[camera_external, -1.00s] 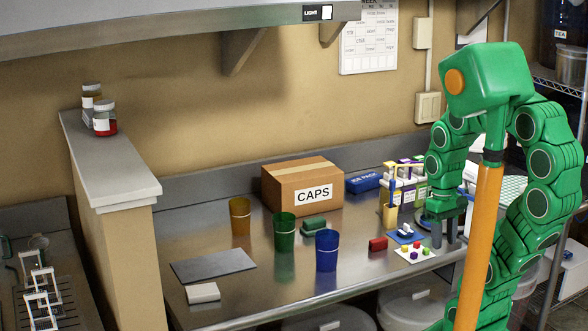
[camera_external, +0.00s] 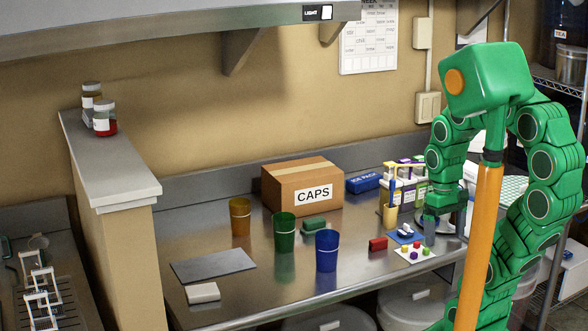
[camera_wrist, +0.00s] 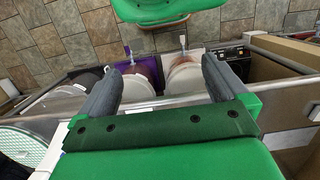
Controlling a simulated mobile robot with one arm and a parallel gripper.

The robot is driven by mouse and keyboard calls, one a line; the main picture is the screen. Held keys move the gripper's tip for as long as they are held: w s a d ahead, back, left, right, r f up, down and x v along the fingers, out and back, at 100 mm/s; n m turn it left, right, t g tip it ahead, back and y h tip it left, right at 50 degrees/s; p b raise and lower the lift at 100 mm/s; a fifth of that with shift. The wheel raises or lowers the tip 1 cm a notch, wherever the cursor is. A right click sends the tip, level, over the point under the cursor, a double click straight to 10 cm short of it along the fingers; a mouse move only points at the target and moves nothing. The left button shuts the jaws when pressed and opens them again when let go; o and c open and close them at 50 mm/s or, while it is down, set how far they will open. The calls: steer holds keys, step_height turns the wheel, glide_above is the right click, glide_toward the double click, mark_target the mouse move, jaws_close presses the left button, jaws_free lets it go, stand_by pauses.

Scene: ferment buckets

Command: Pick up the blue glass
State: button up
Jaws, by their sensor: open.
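The blue glass (camera_external: 327,251) stands upright on the steel counter near its front edge, in the external view. A white band circles it. A green glass (camera_external: 284,232) and an amber glass (camera_external: 240,216) stand to its left and farther back. My gripper (camera_external: 444,230) is well to the right of the blue glass, over the right part of the counter, with its fingers pointing down. In the wrist view my gripper (camera_wrist: 160,85) is open, with nothing between its fingers. The blue glass is not in the wrist view.
A red block (camera_external: 378,244) and a white card with coloured cubes (camera_external: 415,252) lie between the blue glass and my gripper. A green sponge (camera_external: 314,222) and a CAPS box (camera_external: 302,187) are behind it.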

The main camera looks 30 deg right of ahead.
steer(key=w+a+r+n+y, duration=0.45)
steer(key=w+a+n, duration=0.5)
steer(key=w, duration=0.25)
steer(key=w+f+n+t+y, duration=0.1)
steer(key=w+n+t+y, duration=0.2)
steer(key=w+n+y, duration=1.15)
steer(key=m+h, duration=0.5)
steer(key=m, duration=0.2)
glide_toward(317, 245)
steer(key=shift+h, duration=0.3)
steer(key=shift+w+x, duration=0.1)
steer(key=shift+x, duration=1.5)
steer(key=shift+w+x, duration=0.15)
steer(key=shift+x, duration=1.45)
steer(key=shift+r, duration=0.1)
steer(key=shift+c, duration=0.2)
steer(key=c, duration=1.4)
